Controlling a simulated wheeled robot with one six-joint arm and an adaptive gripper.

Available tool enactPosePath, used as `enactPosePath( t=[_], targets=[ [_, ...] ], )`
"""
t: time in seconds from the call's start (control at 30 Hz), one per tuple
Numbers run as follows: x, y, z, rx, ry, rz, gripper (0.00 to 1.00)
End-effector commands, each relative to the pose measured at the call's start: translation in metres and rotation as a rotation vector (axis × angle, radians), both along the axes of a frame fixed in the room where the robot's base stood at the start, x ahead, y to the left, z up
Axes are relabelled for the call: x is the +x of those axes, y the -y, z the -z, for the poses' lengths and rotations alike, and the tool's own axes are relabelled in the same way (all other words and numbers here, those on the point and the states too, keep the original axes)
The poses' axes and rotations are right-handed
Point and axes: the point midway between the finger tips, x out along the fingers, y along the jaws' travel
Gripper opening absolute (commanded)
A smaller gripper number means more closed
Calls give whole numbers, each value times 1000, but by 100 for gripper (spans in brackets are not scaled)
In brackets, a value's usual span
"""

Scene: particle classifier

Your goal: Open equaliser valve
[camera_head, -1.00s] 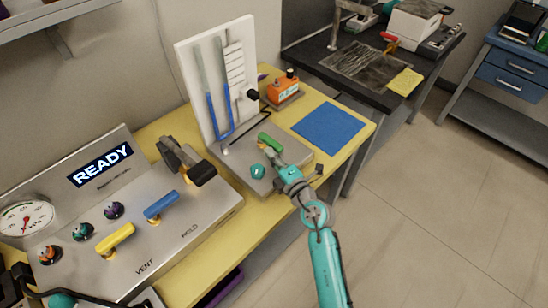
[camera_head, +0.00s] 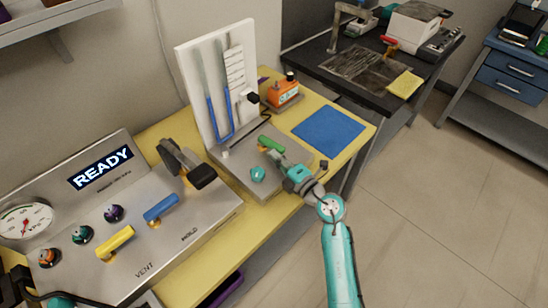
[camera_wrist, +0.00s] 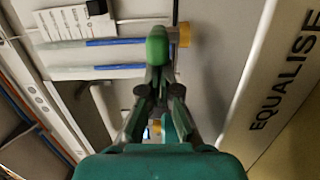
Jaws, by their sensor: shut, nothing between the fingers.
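The equaliser valve has a green lever handle (camera_head: 271,144) on the grey base plate of the manometer stand. In the wrist view the green handle (camera_wrist: 157,46) is seen nearly end-on, with a brass fitting (camera_wrist: 181,36) beside it. My gripper (camera_head: 283,159) reaches in from the lower right, close to the handle's right end. In the wrist view its fingers (camera_wrist: 157,85) are together just below the handle, with nothing seen held between them. I cannot tell whether they touch the handle. The word EQUALISE shows on the plate at the right of the wrist view.
A teal knob (camera_head: 258,174) is on the same plate, left of my gripper. The manometer board (camera_head: 213,85) with blue liquid columns stands behind. A panel (camera_head: 190,225) with yellow and blue levers is at left. A blue mat (camera_head: 328,131) and an orange device (camera_head: 283,92) are on the right.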

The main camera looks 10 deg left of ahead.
Motion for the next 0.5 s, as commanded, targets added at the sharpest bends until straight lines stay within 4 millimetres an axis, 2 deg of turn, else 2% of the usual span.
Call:
enactPosePath(
  t=[0.2, 0.5],
  targets=[
    [10, 11, -1, 1, 1, -131, 0],
    [26, 22, 0, -1, -1, -127, 0]
  ],
)
